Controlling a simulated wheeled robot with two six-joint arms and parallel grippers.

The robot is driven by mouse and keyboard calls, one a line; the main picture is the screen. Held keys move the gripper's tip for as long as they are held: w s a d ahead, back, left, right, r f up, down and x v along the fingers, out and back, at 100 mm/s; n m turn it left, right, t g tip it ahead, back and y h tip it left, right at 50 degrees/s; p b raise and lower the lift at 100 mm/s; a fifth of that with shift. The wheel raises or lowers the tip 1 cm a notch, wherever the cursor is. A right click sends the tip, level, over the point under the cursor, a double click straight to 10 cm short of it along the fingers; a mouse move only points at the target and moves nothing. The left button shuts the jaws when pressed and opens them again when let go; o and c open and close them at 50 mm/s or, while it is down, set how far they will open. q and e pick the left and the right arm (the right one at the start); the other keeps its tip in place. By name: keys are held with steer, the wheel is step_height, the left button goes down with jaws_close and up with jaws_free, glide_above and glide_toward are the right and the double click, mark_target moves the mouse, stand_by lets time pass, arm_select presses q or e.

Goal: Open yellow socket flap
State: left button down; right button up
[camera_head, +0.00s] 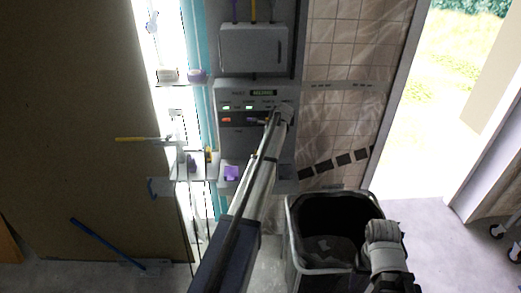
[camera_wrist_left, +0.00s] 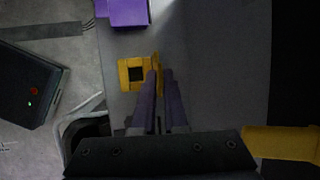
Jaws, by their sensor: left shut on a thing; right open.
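The yellow socket (camera_wrist_left: 132,74) shows in the left wrist view on a grey panel, with a dark square opening exposed. Its yellow flap (camera_wrist_left: 157,60) stands out from the socket's right side, seen nearly edge-on. My left gripper (camera_wrist_left: 161,73) is shut on the flap, its two purple-grey fingers close around the flap's lower part. In the head view my long arm crosses the panel; I cannot make out the left fingertips or the yellow socket there. My right gripper (camera_head: 384,230) is open and empty above the dark bin at lower right.
A purple socket (camera_wrist_left: 128,12) sits above the yellow one in the wrist view; a purple part (camera_head: 231,173) shows low on the panel (camera_head: 225,141). A black bin (camera_head: 291,215) stands below.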

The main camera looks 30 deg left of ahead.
arm_select(q)
steer(key=c, duration=1)
jaws_free()
steer(key=shift+a, duration=0.1)
steer(key=shift+r, duration=0.1)
steer(key=p+v, duration=0.7)
steer(key=shift+d+r, duration=0.2)
steer(key=shift+r, duration=0.05)
